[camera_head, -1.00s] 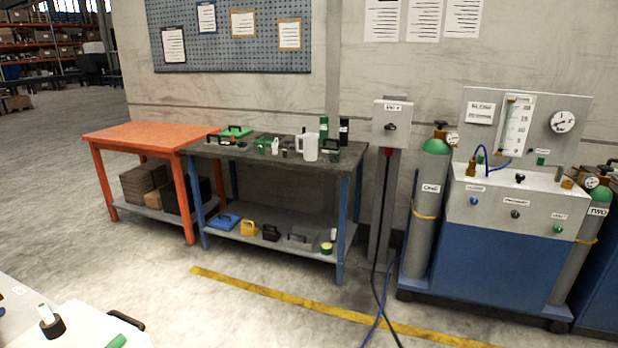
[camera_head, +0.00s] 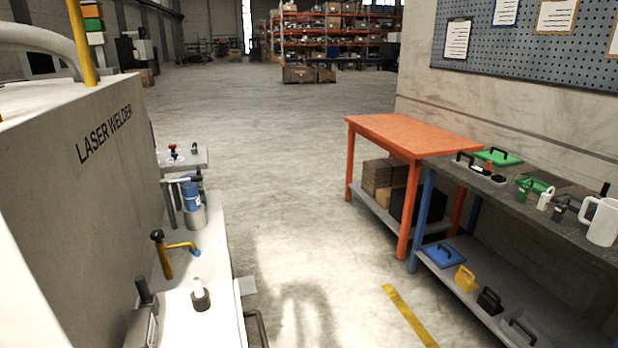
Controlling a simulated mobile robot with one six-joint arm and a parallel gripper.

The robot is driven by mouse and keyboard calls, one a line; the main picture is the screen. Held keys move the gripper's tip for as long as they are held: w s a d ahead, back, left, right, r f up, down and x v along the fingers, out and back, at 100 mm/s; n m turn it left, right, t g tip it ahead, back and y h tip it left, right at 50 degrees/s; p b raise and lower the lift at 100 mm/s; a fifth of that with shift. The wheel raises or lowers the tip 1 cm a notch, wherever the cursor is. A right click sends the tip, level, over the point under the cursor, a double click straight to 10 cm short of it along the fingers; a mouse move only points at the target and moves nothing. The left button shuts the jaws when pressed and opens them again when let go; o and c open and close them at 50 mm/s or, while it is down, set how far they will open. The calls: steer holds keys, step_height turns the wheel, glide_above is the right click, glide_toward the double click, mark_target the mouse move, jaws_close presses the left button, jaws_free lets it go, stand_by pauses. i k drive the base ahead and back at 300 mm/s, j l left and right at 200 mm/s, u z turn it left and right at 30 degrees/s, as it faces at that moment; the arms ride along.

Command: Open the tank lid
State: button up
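No tank lid that I can name for sure shows in the head view. A green flat piece with a black handle (camera_head: 497,156) lies at the back of the dark workbench top (camera_head: 460,168). A blue flat piece with a handle (camera_head: 441,256) lies on the lower shelf of that bench. A blue canister (camera_head: 192,196) sits in a grey holder on the white bench at the left. My gripper is not in view.
A large grey cabinet marked LASER WELDER (camera_head: 100,190) fills the left. An orange table (camera_head: 412,135) stands right of centre, with brown boxes (camera_head: 378,182) below. Open concrete floor (camera_head: 290,170) lies between them. Shelving (camera_head: 325,38) is far back.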

mark_target(198, 171)
steer(key=i+l+u, duration=0.8)
steer(key=l+u, duration=0.25)
steer(key=i+l+u, duration=0.15)
steer(key=i+l, duration=0.45)
steer(key=i+l+u, duration=0.2)
steer(key=i+l, duration=0.5)
steer(key=i+l+u, duration=0.15)
steer(key=i+l, duration=0.4)
steer(key=l, duration=0.25)
steer(key=i+l+u, duration=0.15)
steer(key=i, duration=0.7)
